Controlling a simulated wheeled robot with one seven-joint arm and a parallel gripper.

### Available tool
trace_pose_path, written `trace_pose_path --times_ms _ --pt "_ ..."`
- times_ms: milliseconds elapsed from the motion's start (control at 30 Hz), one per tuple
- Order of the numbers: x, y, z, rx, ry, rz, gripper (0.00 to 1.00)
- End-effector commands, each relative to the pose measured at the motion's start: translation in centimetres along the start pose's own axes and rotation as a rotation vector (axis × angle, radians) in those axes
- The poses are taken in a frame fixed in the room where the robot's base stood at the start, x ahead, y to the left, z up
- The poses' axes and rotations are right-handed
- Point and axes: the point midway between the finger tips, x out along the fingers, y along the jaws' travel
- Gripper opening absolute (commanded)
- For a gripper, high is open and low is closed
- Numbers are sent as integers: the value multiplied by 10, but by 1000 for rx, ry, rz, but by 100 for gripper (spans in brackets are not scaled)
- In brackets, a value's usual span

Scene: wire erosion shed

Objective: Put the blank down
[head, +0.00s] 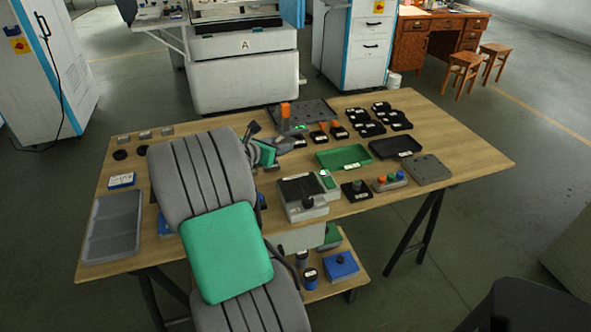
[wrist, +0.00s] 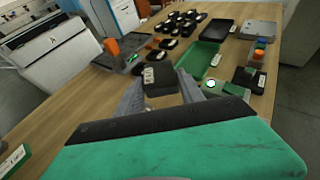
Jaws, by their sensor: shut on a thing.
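In the wrist view a dark block with a small white label, the blank (wrist: 162,82), sits between the grey fingers of my gripper (wrist: 160,95). The gripper is shut on it. In the head view my gripper (head: 288,145) is over the middle of the table, left of the green tray (head: 344,157) and behind the grey device with a dark top (head: 302,193). The blank is small there and partly hidden by the fingers. I cannot tell its height above the wood. The green tray also shows in the wrist view (wrist: 199,61), beyond the blank, and looks empty.
A black tray (head: 394,147) and a grey plate (head: 427,170) lie at the right. Several labelled black blocks (head: 383,117) stand at the back, beside a grey fixture (head: 316,108) with an orange part. A grey divided bin (head: 112,227) is at the left. Bare wood shows at the right end.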

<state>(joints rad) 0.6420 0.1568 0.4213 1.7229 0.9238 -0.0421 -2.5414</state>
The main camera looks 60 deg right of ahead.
Motion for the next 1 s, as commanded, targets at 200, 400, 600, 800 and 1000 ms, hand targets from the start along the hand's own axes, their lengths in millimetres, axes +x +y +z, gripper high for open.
trace_pose_path --times_ms 200,400,600,800,1000 --pt "67 -90 19 97 7 -211 0" --pt "84 -110 22 122 11 -268 0" --pt "98 -62 3 119 12 -266 0" --pt "117 -13 -24 118 12 -268 0" --pt "133 14 -51 122 11 -268 0"
